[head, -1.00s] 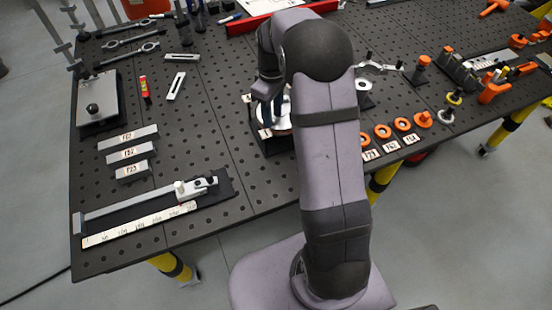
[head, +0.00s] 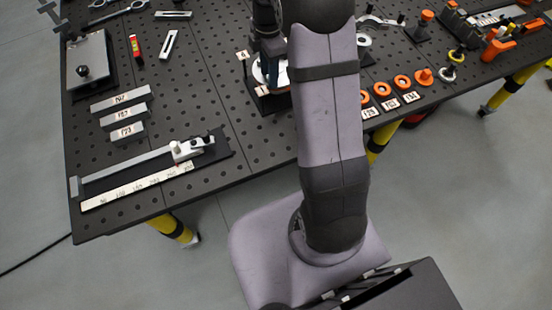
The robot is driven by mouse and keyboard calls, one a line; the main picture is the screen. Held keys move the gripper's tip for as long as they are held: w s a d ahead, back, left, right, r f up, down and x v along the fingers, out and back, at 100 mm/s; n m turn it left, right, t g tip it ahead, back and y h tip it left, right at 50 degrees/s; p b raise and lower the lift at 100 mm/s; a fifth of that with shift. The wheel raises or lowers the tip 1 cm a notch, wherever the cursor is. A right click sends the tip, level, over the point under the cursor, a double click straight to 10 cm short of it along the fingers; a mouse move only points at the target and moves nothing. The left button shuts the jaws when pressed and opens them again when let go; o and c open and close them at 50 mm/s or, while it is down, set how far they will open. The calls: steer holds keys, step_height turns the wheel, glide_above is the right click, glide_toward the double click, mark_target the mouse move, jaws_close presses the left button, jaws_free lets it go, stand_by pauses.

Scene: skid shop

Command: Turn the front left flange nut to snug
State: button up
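The flange fixture (head: 270,100) is a dark block with a pale round flange (head: 259,73) on top, near the middle of the table. Number tags stand at its front left (head: 262,91) and back left (head: 242,55). My gripper (head: 271,78) points down over the flange, at its left and middle part. The flange nuts, including the front left one, cannot be made out; my gripper and arm cover much of the flange. Whether the fingertips touch a nut, and whether they are open or shut, cannot be told.
Orange rings (head: 382,89) and tagged parts lie right of the arm. A long caliper-like tool (head: 125,171), a white ruler (head: 135,187) and grey tagged blocks (head: 121,101) lie at left. Orange clamps (head: 497,46) stand at the far right. Perforated table is bare between blocks and fixture.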

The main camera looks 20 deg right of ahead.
step_height(320, 180, up, 7)
steer(key=shift+w+f+b, duration=0.1)
steer(key=shift+w+b, duration=0.05)
steer(key=shift+b, duration=0.85)
steer(key=shift+s+a+r, duration=0.15)
steer(key=shift+s+r, duration=0.05)
steer(key=s+a+f+m+b, duration=0.1)
steer(key=s+a+f+m, duration=0.1)
steer(key=s+f+m, duration=0.2)
steer(key=s+a+f+m+b, duration=0.1)
steer(key=s+a+f+m, duration=0.2)
steer(key=s+m, duration=0.5)
steer(key=s+a+f+m+b, duration=0.1)
steer(key=s+a+f+m, duration=0.2)
steer(key=s, duration=0.8)
step_height(320, 180, down, 3)
steer(key=m, duration=0.3)
steer(key=shift+r, duration=0.15)
